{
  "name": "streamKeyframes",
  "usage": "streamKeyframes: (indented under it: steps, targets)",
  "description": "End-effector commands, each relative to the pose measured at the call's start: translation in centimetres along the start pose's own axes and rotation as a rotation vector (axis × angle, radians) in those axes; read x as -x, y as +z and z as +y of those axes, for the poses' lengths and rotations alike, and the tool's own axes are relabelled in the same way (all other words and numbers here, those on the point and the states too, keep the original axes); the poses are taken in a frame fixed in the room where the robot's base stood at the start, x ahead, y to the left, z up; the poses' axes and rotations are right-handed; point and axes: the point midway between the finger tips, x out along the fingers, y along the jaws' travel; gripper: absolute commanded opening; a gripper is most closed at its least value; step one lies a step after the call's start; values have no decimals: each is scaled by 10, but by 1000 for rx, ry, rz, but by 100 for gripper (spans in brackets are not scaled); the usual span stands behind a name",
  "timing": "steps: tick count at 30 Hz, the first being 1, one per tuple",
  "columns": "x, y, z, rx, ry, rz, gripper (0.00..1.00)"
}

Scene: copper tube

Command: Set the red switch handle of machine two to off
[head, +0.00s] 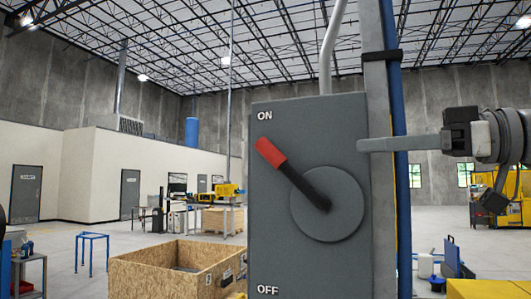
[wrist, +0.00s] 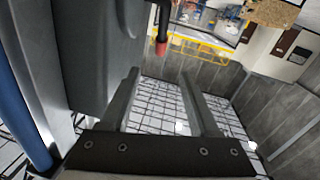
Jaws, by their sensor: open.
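The grey switch box (head: 315,130) stands upright in the middle of the head view, marked ON at the top and OFF at the bottom. Its lever has a black arm on a round grey dial (head: 345,205) and a red handle (head: 270,152). The lever points up and to the left, nearer ON. My gripper (head: 362,145) comes in from the right, its fingertips overlapping the box's right edge, right of the red handle. In the wrist view my gripper (wrist: 160,73) is open and empty. The red handle (wrist: 161,47) shows beyond the fingertips, apart from them; the box (wrist: 95,50) is on the left.
A grey post with a blue pipe (head: 401,150) runs along the box's right side, behind my fingers. A conduit (head: 327,60) rises from the box top. A wooden crate (head: 150,280) stands at lower left. The space left of the box looks clear.

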Motion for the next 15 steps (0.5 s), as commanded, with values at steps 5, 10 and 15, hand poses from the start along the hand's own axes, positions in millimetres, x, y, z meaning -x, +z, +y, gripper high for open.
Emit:
streamKeyframes:
  steps: [5,10,15]
  targets:
    - [-22,0,-1,0,-6,1,62]
    - [-58,-1,-2,-1,-6,0,62]
    - [-96,-1,-1,-3,-6,-1,62]
